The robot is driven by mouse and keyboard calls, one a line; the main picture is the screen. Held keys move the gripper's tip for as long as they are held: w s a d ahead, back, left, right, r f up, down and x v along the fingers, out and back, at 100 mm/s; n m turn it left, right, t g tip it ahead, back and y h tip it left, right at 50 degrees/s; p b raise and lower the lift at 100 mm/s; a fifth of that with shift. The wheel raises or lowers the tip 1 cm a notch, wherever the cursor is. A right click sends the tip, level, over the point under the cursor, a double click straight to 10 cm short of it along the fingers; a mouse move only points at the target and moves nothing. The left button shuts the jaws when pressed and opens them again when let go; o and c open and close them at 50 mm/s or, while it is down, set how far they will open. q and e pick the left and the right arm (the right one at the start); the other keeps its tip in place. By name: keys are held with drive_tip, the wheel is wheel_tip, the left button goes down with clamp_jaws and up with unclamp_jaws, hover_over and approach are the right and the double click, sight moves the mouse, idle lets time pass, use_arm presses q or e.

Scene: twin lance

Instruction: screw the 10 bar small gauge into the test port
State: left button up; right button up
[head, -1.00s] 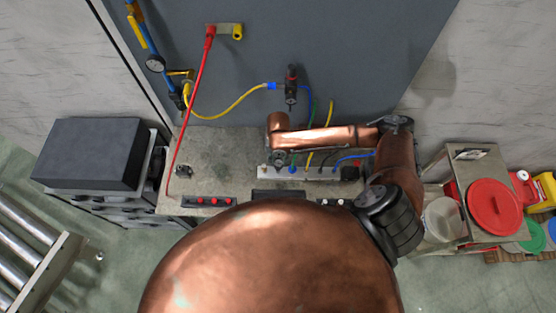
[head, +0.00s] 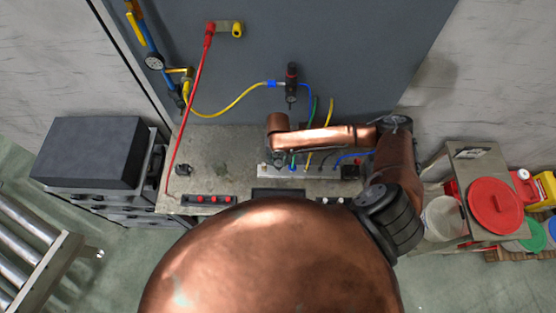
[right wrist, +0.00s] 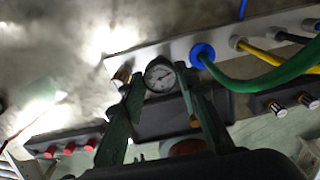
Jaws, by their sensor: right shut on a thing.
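The dial markings are too small to read. The gauge is in front of a pale manifold bar (right wrist: 225,47); I cannot tell whether it touches the bar. A brass fitting (right wrist: 122,76) shows at the bar's left end, just left of the gauge; I cannot tell whether it is the test port. In the head view my right gripper (head: 277,158) is over the bar's left end, and the gauge cannot be made out. My left gripper is not in view.
A blue collar with a green hose (right wrist: 203,55) and yellow and black hoses leave the bar right of the gauge. The bench top (head: 225,150) is mostly clear left of the bar.

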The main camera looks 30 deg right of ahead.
sight(278, 162)
drive_tip(key=shift+f, duration=0.55)
drive_tip(key=o, duration=1.2)
wheel_tip(278, 162, up, 12)
drive_tip(key=shift+c, duration=0.5)
